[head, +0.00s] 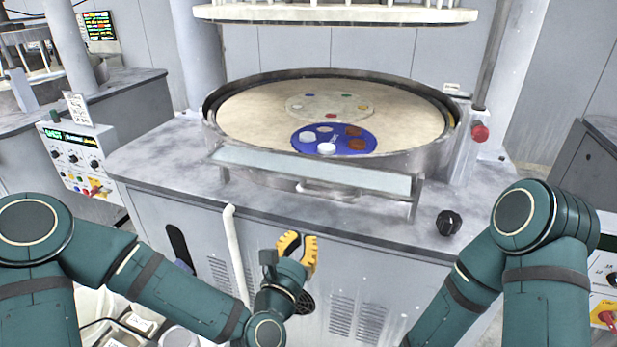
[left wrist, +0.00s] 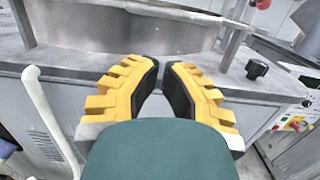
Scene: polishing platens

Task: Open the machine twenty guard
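A long pale, see-through-looking guard panel (head: 310,170) stands across the front of the round polishing platen (head: 250,120), between two metal end brackets. No machine number is readable. My left gripper (head: 299,248) is below and in front of the panel, by the cabinet front, apart from it. In the left wrist view its yellow fingers with black pads (left wrist: 162,65) have a narrow empty gap between them. One bracket (left wrist: 236,42) shows beyond them on the right. My right arm comes in from the right; its gripper is out of view.
A blue carrier disc (head: 342,149) with round pieces lies on the platen. A black knob (head: 449,222) stands on the worktop at right. A white pipe (head: 236,255) runs down the cabinet front. A red knob (head: 480,132) is on the right post. A control panel (head: 80,155) stands left.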

